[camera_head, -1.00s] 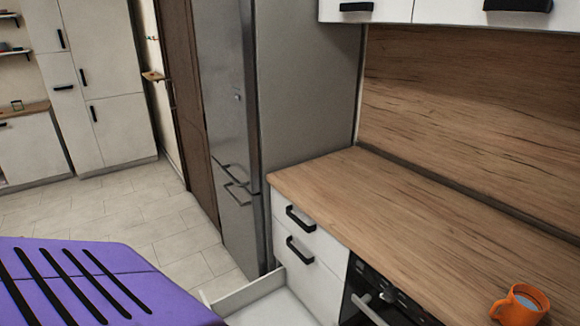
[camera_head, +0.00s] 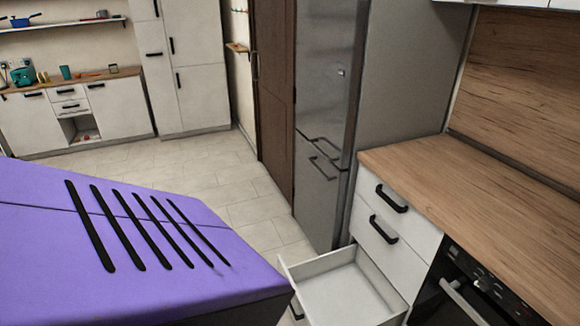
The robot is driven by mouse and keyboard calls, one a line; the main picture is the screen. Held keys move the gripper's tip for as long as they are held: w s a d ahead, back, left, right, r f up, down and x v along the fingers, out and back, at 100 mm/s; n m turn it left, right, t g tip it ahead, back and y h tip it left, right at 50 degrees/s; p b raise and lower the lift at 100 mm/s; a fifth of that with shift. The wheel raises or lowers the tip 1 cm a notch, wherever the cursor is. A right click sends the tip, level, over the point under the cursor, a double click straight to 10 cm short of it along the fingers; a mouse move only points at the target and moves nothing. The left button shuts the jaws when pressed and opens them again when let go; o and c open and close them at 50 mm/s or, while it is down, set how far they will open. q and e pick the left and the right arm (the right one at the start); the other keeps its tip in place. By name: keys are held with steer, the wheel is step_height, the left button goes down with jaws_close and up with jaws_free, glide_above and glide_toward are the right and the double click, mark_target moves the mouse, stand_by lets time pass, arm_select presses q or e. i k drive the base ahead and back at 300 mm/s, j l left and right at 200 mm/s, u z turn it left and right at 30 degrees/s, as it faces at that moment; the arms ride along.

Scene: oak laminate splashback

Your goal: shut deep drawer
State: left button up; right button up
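The deep drawer (camera_head: 345,290) is the bottom one of a white drawer unit under the oak worktop. It stands pulled out, and its white inside looks empty. Its front panel is partly cut off and hidden at the bottom of the view. The two drawers above it (camera_head: 400,207) are shut, each with a black handle. Neither of my grippers is in view. My purple body cover fills the lower left and ends close to the drawer's left side in the picture.
A steel fridge (camera_head: 325,130) stands left of the drawer unit. An oven (camera_head: 465,290) is to its right, under the oak worktop (camera_head: 480,200). Pale floor tiles (camera_head: 245,190) lie open toward the far white cabinets (camera_head: 190,85). A brown door (camera_head: 272,100) is beside the fridge.

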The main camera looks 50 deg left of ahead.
mark_target(343, 288)
steer(key=k+j+u, duration=0.2)
steer(key=u, duration=1.05)
